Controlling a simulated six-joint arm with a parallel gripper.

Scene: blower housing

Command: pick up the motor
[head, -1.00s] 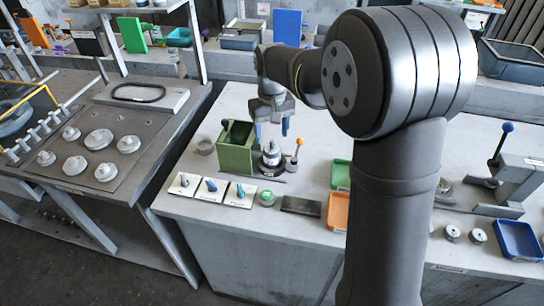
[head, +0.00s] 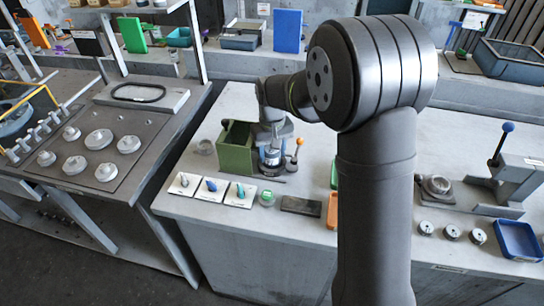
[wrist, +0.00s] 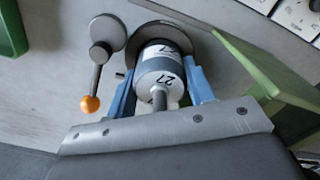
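The motor (wrist: 161,72) is a grey and white cylinder with a "27" label and a thin shaft pointing toward the wrist camera. It sits upright on a dark round base, beside a lever with an orange knob (wrist: 90,103). In the head view the motor (head: 270,157) is partly hidden by my gripper (head: 271,146). In the wrist view my gripper (wrist: 161,90) has its two blue fingers on either side of the motor, very close to its sides. Whether both fingers touch it is not clear.
A green box (head: 235,148) stands close left of the motor. White cards (head: 212,189) with small parts, a green round part (head: 267,198) and a dark flat block (head: 301,205) lie in front. An orange tray (head: 332,211) is to the right, partly behind my arm.

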